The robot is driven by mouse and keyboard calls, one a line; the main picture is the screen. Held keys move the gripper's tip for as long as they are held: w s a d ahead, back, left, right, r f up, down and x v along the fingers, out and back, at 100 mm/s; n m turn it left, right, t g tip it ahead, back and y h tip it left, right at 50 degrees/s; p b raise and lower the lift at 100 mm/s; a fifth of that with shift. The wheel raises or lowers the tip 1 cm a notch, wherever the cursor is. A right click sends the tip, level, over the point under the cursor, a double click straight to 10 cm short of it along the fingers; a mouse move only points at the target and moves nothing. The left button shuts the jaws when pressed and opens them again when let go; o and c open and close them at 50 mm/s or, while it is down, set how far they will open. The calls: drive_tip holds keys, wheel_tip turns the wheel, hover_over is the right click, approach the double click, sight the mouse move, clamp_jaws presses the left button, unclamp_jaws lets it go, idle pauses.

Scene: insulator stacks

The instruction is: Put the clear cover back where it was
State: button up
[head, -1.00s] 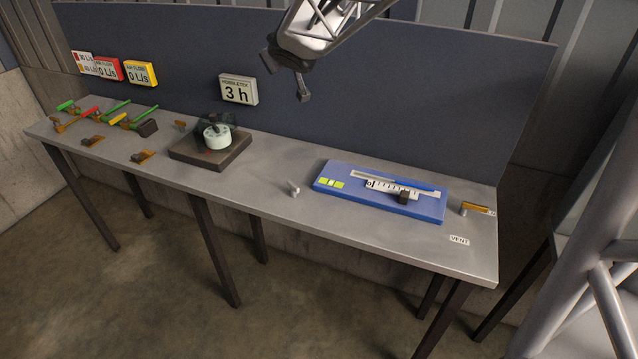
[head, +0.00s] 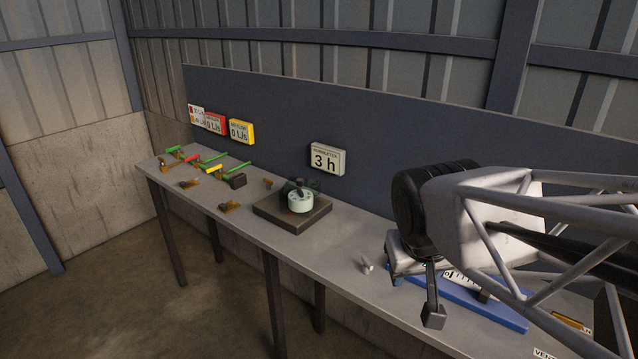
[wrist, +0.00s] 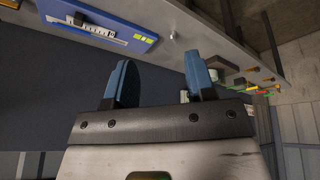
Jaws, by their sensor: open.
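The white round dial (head: 300,201) stands on a dark square base (head: 288,221) in the middle of the table in the head view. A dark, see-through shape (head: 297,186) shows at and behind the dial. It may be the clear cover; I cannot tell its outline or whether it sits over the dial. My gripper (wrist: 158,68) is open and empty in the wrist view, its two blue fingers apart. In the head view my arm is at the right, over the blue board's area and well away from the dial. My fingers are not clear there.
The blue board (head: 500,313) with a white scale is partly hidden behind my arm. A small pale peg (head: 367,265) stands left of it. Coloured valve handles (head: 200,165) crowd the far left. A "3 h" display (head: 327,159) hangs on the dark back panel (head: 400,150).

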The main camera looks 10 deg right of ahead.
drive_tip(key=s+a+f+g+y, duration=0.1)
drive_tip(key=s+a+f, duration=0.1)
drive_tip(key=s, duration=0.3)
drive_tip(key=shift+s, duration=0.35)
idle(0.9)
